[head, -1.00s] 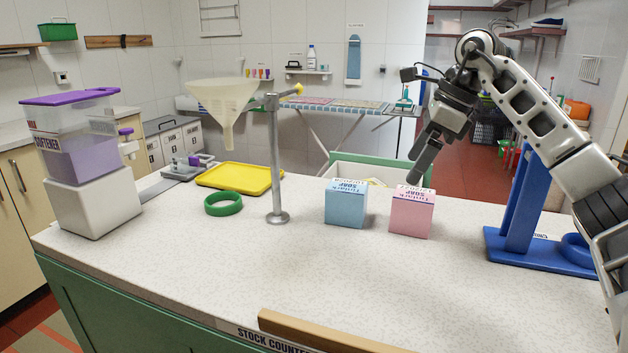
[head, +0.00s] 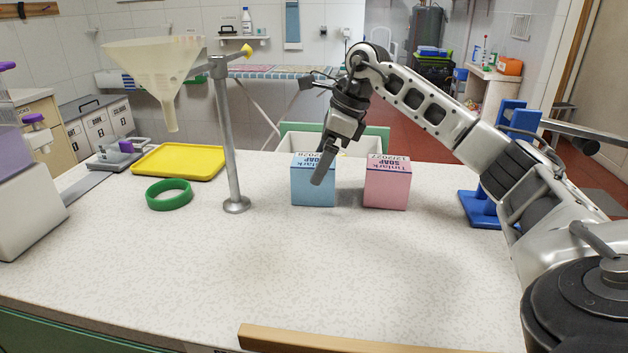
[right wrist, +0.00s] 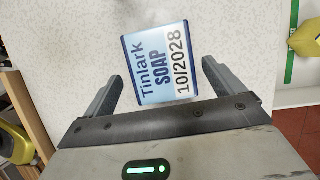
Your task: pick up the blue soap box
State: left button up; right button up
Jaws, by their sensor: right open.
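The blue soap box (head: 313,186) stands upright on the speckled counter (head: 300,260), left of a pink soap box (head: 387,186). My right gripper (head: 323,165) is above the blue box and hides part of its top and front face. In the right wrist view the blue box's labelled top (right wrist: 160,64), reading "Tinlark SOAP 10/2028", lies between the two fingers of the right gripper (right wrist: 163,88). The fingers are open, with a gap on each side of the box. My left gripper is not in view.
A metal stand (head: 228,140) holding a funnel (head: 155,65) is left of the boxes. A green ring (head: 169,196) and yellow tray (head: 180,161) lie farther left. A blue stand (head: 484,205) is at right.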

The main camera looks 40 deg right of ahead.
aim_at(303, 193)
jog(key=x, duration=0.5)
jog(key=shift+w+f, duration=0.1)
jog(key=shift+w, duration=0.2)
jog(key=c, duration=1.3)
